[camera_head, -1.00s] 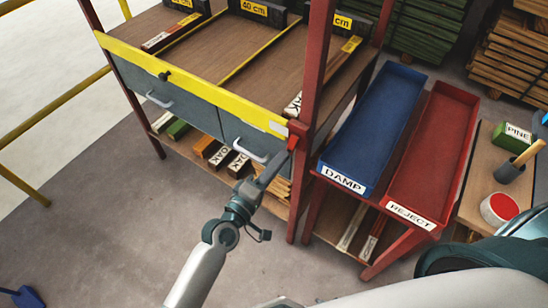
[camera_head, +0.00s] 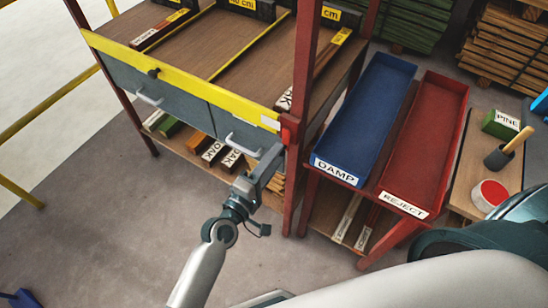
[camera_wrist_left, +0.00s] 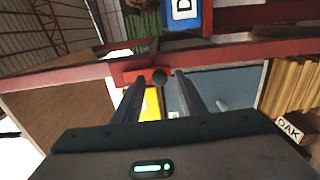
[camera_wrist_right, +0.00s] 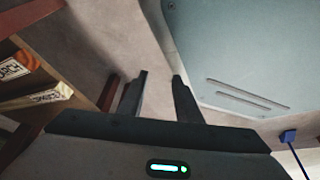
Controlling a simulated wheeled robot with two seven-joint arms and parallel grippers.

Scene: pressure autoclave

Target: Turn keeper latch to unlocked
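The keeper latch appears to be the small red piece (camera_head: 288,131) on the red post at the right end of the yellow rail. In the left wrist view a red block (camera_wrist_left: 130,72) with a dark round knob (camera_wrist_left: 159,76) lies straight ahead. My left gripper (camera_head: 277,152) is just below and in front of it in the head view. In the left wrist view its fingers (camera_wrist_left: 160,80) are apart, with the knob showing between the tips; contact cannot be told. My right gripper (camera_wrist_right: 159,76) is open and empty, seen only in its wrist view.
Grey drawers with a white handle (camera_head: 243,146) lie left of the latch. A blue DAMP tray (camera_head: 335,172) and red REJECT tray (camera_head: 404,206) stand to the right. In the right wrist view a pale panel (camera_wrist_right: 235,50) is near my right gripper. Floor at left is open.

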